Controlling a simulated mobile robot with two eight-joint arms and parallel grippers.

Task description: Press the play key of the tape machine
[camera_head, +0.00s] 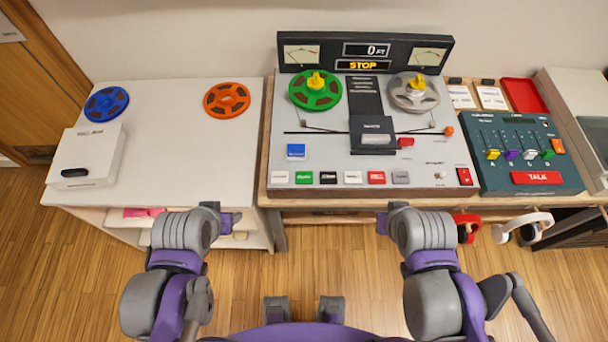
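The tape machine (283,130) stands on the table in the middle of the head view, with a green reel (300,97) on its left and a grey reel (402,96) on its right. Its display (363,65) reads STOP and the counter (366,50) reads 0 FT. Along its front edge is a row of keys: white, green (304,177), black (328,178), white, red (377,177) and grey. The key labels are too small to read, so I cannot tell the play key by its label. Both my arms are bent below the table edge.
A white cabinet (180,140) at left holds a blue reel (106,104), an orange reel (227,100) and a white box (88,155). A mixer with a TALK button (536,178) stands right of the machine. Headphones (521,228) hang at the table front. Floor before the table is clear.

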